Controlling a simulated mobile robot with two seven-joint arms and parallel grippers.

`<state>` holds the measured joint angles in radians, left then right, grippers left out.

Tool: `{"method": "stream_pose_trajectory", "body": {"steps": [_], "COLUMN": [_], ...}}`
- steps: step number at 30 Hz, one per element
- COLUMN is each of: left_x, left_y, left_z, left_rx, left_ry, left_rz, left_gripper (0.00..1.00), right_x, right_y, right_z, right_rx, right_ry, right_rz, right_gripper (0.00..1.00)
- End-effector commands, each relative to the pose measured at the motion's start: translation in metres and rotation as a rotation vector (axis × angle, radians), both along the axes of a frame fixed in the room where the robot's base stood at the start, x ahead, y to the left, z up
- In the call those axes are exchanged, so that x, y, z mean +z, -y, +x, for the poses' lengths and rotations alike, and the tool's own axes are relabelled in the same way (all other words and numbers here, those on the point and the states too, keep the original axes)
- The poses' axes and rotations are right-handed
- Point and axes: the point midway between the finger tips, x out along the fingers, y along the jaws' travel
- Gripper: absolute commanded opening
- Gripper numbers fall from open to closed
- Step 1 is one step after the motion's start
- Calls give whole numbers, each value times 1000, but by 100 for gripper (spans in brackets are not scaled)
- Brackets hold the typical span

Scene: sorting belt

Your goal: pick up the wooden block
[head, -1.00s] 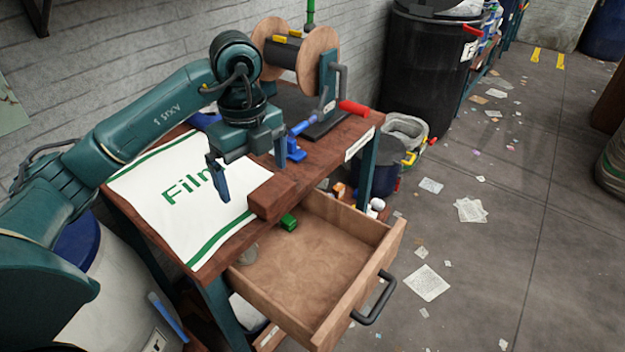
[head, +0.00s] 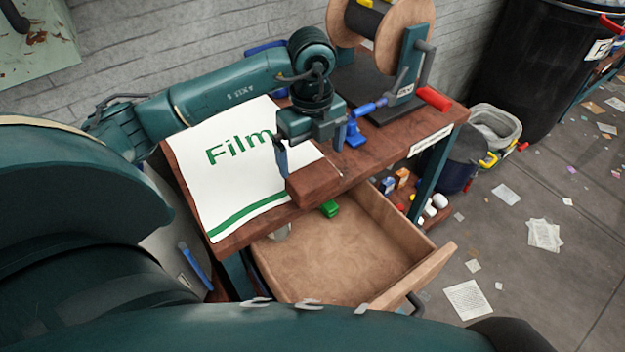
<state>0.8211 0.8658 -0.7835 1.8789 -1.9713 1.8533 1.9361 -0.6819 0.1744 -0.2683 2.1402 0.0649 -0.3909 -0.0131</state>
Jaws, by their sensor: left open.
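The wooden block (head: 314,188) is reddish brown and lies at the table's front edge, beside the open drawer. My left gripper (head: 311,151) is open and empty, pointing down just above and behind the block. One finger is near the block's left end and the other is farther right. I cannot tell whether a finger touches the block. My right gripper is not in view.
A white sheet marked "Film" (head: 228,175) covers the table's left part. A wooden reel (head: 412,25) with a red-handled crank stands behind. The open drawer (head: 340,255) holds a green piece (head: 329,209). A bin (head: 520,60) stands at the right.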

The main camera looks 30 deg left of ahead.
Motion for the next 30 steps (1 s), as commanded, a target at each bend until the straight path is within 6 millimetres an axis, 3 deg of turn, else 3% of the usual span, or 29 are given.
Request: {"method": "stream_pose_trajectory", "body": {"steps": [5,15,23,30], "left_x": [-12,-56,-59,-58], "left_y": [1,4,4,4], "left_z": [-1,-5,-5,-5], "left_rx": [0,0,0,0], "left_ry": [-2,-2,0,0], "left_rz": [0,1,1,0], "left_gripper": [100,100,100,81], "right_x": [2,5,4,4], "right_y": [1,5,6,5], "right_z": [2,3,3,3], "right_rx": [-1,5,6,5], "right_ry": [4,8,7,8], "right_rz": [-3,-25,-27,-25], "right_gripper": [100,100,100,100]}}
